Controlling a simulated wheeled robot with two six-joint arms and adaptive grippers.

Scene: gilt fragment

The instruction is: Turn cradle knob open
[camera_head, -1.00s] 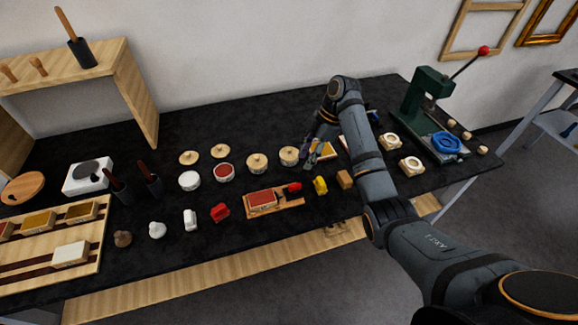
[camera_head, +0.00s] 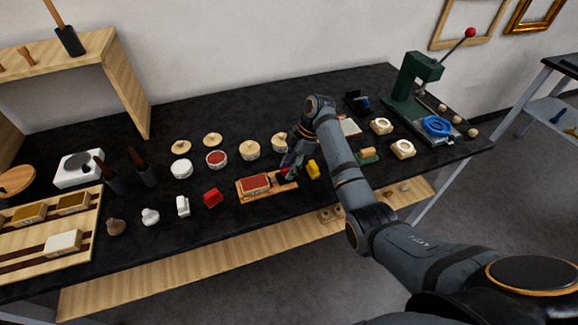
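The wooden cradle (camera_head: 272,193) lies near the front edge of the black worktop, with a brick-red block (camera_head: 255,182) set in it. The red knob (camera_head: 284,174) is at the cradle's right end and is partly hidden by my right gripper. My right gripper (camera_head: 289,166) points down at the knob, its fingertips very close to it. Whether they touch the knob, or how far apart the fingers are, is too small to tell. My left gripper is not in view.
A yellow piece (camera_head: 313,169) stands just right of the gripper. A red piece (camera_head: 212,198) and a white piece (camera_head: 182,206) stand left of the cradle. Round lidded pots (camera_head: 249,150) stand behind it. A green press (camera_head: 416,85) is at the far right.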

